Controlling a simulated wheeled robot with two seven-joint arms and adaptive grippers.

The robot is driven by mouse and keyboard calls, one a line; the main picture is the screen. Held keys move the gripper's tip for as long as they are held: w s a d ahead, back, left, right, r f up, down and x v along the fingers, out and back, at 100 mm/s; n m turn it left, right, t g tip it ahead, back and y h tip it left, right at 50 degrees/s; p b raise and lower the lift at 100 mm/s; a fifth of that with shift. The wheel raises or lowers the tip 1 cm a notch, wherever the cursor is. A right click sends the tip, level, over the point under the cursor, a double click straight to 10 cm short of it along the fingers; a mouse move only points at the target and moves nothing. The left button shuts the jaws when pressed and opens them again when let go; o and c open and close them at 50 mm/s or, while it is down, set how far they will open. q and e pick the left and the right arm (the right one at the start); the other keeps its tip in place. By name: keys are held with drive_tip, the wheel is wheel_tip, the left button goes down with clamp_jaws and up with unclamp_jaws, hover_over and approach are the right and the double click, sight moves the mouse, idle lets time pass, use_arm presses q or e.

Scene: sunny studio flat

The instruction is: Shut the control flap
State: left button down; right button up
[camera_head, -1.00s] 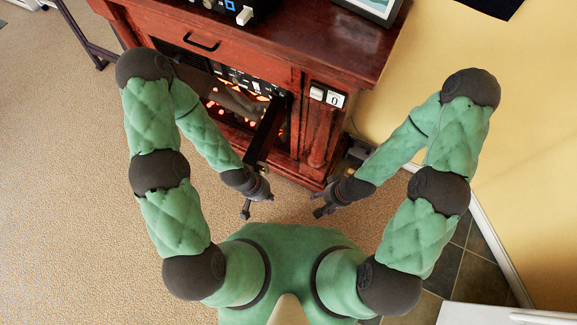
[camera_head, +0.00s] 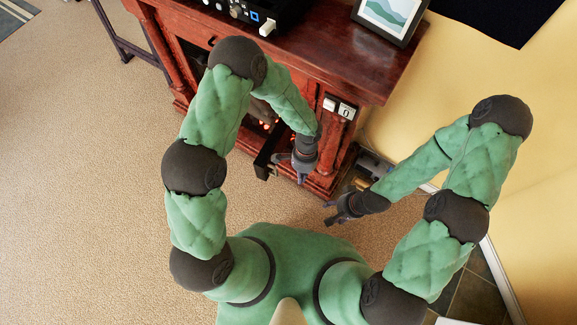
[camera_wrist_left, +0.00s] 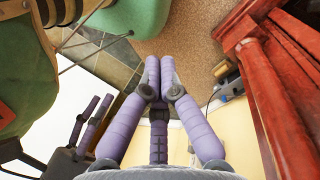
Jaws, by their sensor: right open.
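The control flap (camera_head: 266,154) is a dark panel standing out from the front of the red-brown fireplace cabinet, swung open. It is partly hidden behind my left arm. My left gripper (camera_head: 301,178) is just right of the flap, in front of the cabinet. I cannot tell whether it touches the flap. In the left wrist view its lavender fingers (camera_wrist_left: 154,68) are together, with nothing seen between them. My right gripper (camera_head: 331,212) is open and empty, lower and to the right, away from the cabinet. It also shows in the left wrist view (camera_wrist_left: 92,112).
The fireplace cabinet (camera_head: 300,48) carries a black device (camera_head: 245,12) and a framed picture (camera_head: 388,18). Small items stand on the floor by the yellow wall (camera_head: 430,85). Carpet (camera_head: 90,200) is clear at left.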

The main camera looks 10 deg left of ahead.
use_arm(q)
drive_tip(key=w+r+m+t+y+p, duration=0.1)
drive_tip(key=w+r+m+y, duration=0.3)
drive_tip(key=w+r, duration=0.2)
drive_tip(key=s+a+f+b, duration=0.2)
drive_tip(key=a+f+b, duration=0.2)
drive_tip(key=a+f, duration=0.2)
drive_tip(key=shift+s+a+f+t, duration=0.25)
drive_tip(key=shift+s+f+t, duration=0.1)
drive_tip(key=shift+f, duration=1.05)
